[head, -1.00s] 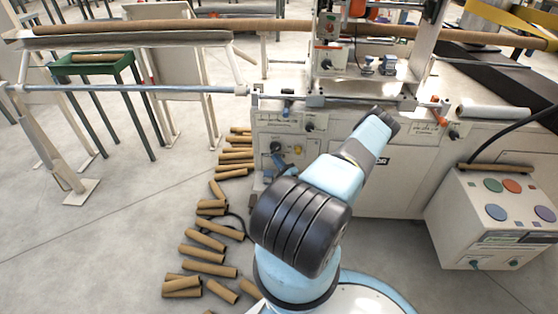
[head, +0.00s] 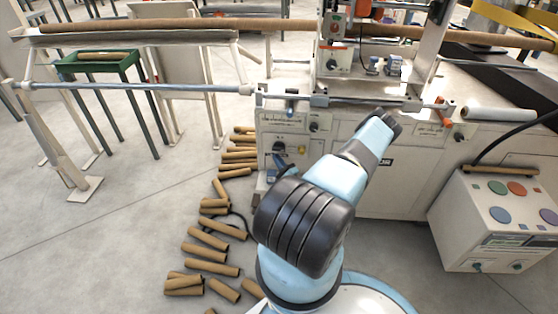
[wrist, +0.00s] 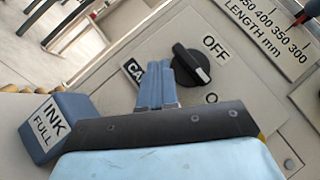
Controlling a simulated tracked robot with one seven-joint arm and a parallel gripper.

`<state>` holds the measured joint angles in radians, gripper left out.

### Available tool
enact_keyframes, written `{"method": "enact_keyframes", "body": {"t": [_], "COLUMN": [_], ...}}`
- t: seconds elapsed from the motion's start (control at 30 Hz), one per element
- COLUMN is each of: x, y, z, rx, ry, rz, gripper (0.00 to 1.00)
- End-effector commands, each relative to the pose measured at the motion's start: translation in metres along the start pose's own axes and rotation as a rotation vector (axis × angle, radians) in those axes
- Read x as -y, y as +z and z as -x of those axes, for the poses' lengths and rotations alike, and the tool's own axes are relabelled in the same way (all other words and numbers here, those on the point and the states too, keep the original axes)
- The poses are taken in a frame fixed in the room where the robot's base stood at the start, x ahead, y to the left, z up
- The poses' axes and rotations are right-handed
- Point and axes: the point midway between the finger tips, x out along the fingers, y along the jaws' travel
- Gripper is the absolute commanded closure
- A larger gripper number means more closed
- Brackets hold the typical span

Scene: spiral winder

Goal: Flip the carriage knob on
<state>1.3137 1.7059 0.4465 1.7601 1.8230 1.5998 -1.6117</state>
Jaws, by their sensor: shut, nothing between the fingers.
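The black carriage knob (wrist: 191,65) is on a pale panel in the wrist view, with a white mark at its lower right end. In the head view, the knob (head: 279,147) is on the machine's front left panel.
A blue-grey INK FULL box (wrist: 52,127) is left of my gripper. A length scale (wrist: 270,30) is at the upper right. Cardboard tubes (head: 208,240) lie on the floor left of my base. A control box (head: 497,220) stands at the right.

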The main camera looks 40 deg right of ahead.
Motion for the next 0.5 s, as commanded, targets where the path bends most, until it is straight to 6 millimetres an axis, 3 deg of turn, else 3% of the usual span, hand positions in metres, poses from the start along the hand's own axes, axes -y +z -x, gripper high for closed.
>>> {"method": "enact_keyframes", "body": {"t": [0.17, 0.5], "x": [0.0, -0.001], "y": [-0.001, -0.001], "z": [0.02, 0.087], "rx": [-0.003, -0.003], "ry": [0.0, 0.001], "rz": [-0.001, -0.001], "gripper": [1.0, 1.0]}}
